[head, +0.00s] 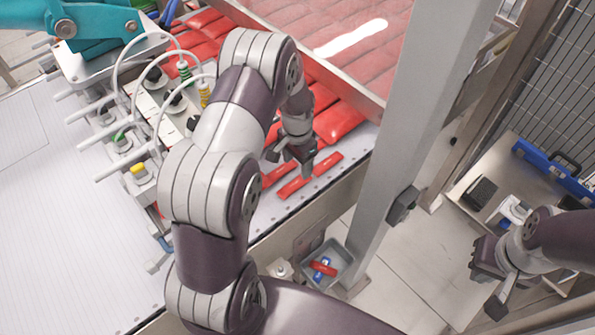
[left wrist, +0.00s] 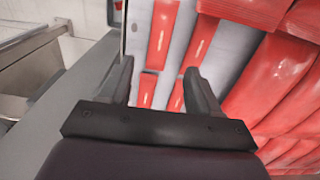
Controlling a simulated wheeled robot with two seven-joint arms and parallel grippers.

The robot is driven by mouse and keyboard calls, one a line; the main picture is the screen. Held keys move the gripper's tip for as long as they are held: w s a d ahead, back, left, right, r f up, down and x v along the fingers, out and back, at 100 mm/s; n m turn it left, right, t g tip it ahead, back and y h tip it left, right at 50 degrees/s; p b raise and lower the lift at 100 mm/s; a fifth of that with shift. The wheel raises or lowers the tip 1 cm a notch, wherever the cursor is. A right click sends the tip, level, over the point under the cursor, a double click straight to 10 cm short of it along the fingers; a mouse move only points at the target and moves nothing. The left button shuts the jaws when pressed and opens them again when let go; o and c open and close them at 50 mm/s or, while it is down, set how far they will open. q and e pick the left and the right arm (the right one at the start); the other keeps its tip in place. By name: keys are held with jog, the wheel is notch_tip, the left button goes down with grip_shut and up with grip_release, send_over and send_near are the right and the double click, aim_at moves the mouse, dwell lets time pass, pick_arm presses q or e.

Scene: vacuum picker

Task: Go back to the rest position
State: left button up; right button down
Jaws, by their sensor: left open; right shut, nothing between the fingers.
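My left gripper (head: 292,165) is open at the right edge of the conveyor (head: 70,230), low over red packets. Its arm bends up over the belt from the bottom of the head view. In the left wrist view its two fingers (left wrist: 160,88) are apart, with slim red packets (left wrist: 162,35) beyond and between them. One slim packet (head: 295,187) lies just below the gripper in the head view. I cannot tell whether the fingers touch any packet. My right gripper (head: 487,280) is shut and empty at the lower right, in front of a small work table (head: 530,170).
The vacuum picker (head: 130,110) with cups and hoses hangs over the belt, left of my left arm. A tinted guard panel (head: 290,15) and a grey post (head: 415,120) stand to the right. A grey bin (head: 340,262) holds red and blue items.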

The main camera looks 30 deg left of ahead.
pick_arm(q)
jog(key=shift+r, duration=0.25)
dwell(0.3)
jog(key=shift+f+n, duration=0.1)
jog(key=shift+n, duration=0.2)
jog(key=s, duration=0.1)
jog(key=s+n, duration=0.1)
jog(key=s, duration=0.1)
jog(key=shift+s+d+n+g, duration=0.1)
jog(key=shift+d+n+g, duration=0.2)
jog(key=s+d+r+n+t+b, duration=0.1)
jog(key=s+d+r+t+b, duration=0.1)
jog(key=s+d+r, duration=0.4)
jog(key=s+r+b, duration=0.1)
jog(key=s+r, duration=0.3)
jog(key=s, duration=0.2)
jog(key=shift+d+n, duration=0.4)
